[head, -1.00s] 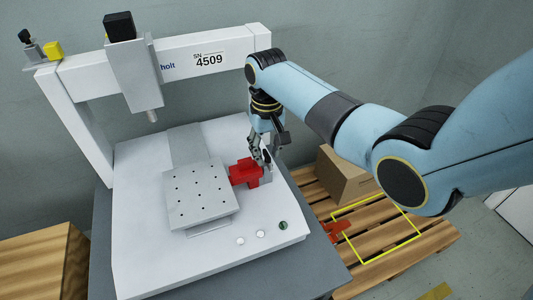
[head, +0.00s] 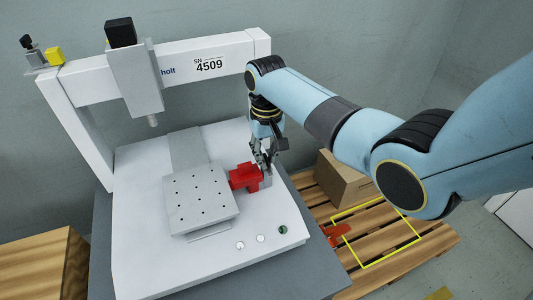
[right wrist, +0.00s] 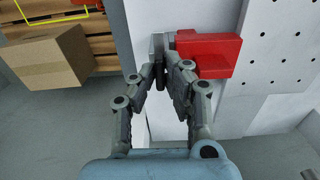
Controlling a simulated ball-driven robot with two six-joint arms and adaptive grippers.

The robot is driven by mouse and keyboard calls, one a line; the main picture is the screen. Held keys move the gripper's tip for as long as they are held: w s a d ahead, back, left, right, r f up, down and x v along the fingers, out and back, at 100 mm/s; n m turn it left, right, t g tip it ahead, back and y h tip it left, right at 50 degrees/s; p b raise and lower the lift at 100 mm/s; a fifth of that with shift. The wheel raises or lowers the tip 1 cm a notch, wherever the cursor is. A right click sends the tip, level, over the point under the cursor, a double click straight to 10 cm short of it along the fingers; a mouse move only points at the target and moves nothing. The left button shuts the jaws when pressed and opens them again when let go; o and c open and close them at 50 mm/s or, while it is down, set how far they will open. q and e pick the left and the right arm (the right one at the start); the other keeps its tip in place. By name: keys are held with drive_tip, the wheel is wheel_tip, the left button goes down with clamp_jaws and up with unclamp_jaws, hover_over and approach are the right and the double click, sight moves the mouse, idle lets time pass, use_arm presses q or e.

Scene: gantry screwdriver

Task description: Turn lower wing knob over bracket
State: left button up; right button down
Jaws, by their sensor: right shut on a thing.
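A red block (head: 246,177) sits on the machine bed just right of the drilled plate; it also shows in the right wrist view (right wrist: 208,55). A small grey bracket (head: 267,179) stands against its right side, and its upright face (right wrist: 157,46) shows in the right wrist view. My right gripper (head: 267,163) reaches down from above beside the red block. Its fingertips (right wrist: 167,68) are close together at the bracket, shut on a small dark part, taken as the wing knob, which they mostly hide. My left gripper is not in view.
The white gantry machine (head: 140,230) carries a grey spindle head (head: 135,80) and the drilled plate (head: 200,198). Several round buttons (head: 261,239) sit at the bed's front. A cardboard box (head: 343,180) and a red tool (head: 335,232) rest on the pallet at right.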

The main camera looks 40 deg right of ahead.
sight(267, 157)
drive_tip(key=m+p, duration=0.3)
drive_tip(key=shift+r+p, duration=0.25)
drive_tip(key=shift+p, duration=0.05)
drive_tip(key=m+p, duration=0.2)
drive_tip(key=m, duration=0.2)
drive_tip(key=shift+f, duration=0.1)
drive_tip(key=m+p, duration=0.2)
drive_tip(key=m, duration=0.3)
drive_tip(key=m+p, duration=0.1)
drive_tip(key=m, duration=0.4)
drive_tip(key=shift+f, duration=0.15)
drive_tip(key=shift+m, duration=0.5)
drive_tip(key=c, duration=1.4)
unclamp_jaws()
wheel_tip(267, 157, up, 12)
